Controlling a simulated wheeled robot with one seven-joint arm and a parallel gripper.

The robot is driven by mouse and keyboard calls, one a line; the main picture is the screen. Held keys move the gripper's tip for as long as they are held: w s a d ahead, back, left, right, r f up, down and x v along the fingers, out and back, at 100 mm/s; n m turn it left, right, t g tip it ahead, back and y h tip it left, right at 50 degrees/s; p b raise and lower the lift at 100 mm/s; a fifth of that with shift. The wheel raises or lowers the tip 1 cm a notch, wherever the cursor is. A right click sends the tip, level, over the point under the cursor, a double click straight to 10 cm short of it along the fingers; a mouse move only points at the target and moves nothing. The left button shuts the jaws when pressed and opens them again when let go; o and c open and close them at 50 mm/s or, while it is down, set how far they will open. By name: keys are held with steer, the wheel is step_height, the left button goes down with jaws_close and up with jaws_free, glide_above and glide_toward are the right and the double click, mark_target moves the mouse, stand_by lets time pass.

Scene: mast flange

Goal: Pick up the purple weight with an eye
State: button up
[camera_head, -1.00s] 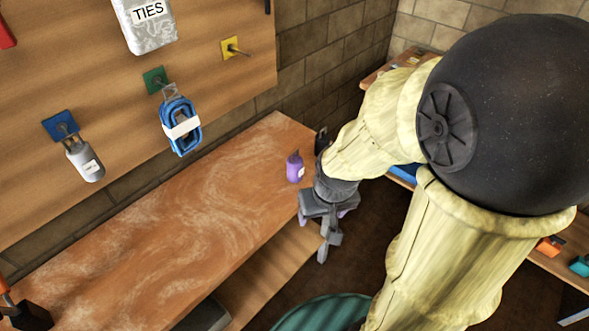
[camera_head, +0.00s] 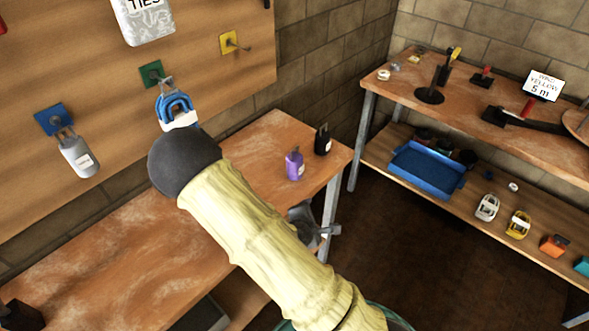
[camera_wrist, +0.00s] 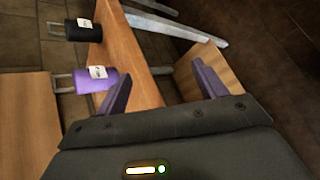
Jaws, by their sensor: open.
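The purple weight (camera_head: 294,166) stands upright near the right end of the long wooden bench, with a pale label and an eye on top. In the wrist view the purple weight (camera_wrist: 92,80) appears on its side, left of my fingers, with its metal eye pointing left. My gripper (camera_wrist: 162,86) is open, and the weight is not between its fingers. In the head view my gripper (camera_head: 309,228) is partly hidden behind my forearm, by the bench's front edge.
A black weight (camera_head: 322,139) stands close behind the purple one; it also shows in the wrist view (camera_wrist: 83,30). The bench (camera_head: 262,140) has a leg at its right end. A second bench (camera_head: 405,93) with a lower shelf stands at the right.

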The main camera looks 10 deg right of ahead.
steer(key=w+a+r+n+t+y+b, duration=0.1)
steer(key=w+a+r+n+t, duration=0.2)
steer(key=n+t, duration=0.5)
step_height(320, 180, up, 2)
steer(key=a+n, duration=0.1)
steer(key=n, duration=0.6)
steer(key=shift+w+a+t+y, duration=0.2)
steer(key=shift+a+t+y, duration=0.1)
steer(key=shift+a, duration=0.1)
steer(key=b, duration=0.9)
glide_toward(294, 165)
steer(key=shift+f+x, duration=0.2)
steer(key=shift+x, duration=0.8)
steer(key=x, duration=0.6)
steer(key=shift+w+d+r+p, duration=0.15)
steer(key=shift+w+r+p, duration=0.1)
steer(key=shift+w+p, duration=0.1)
steer(key=shift+w, duration=0.25)
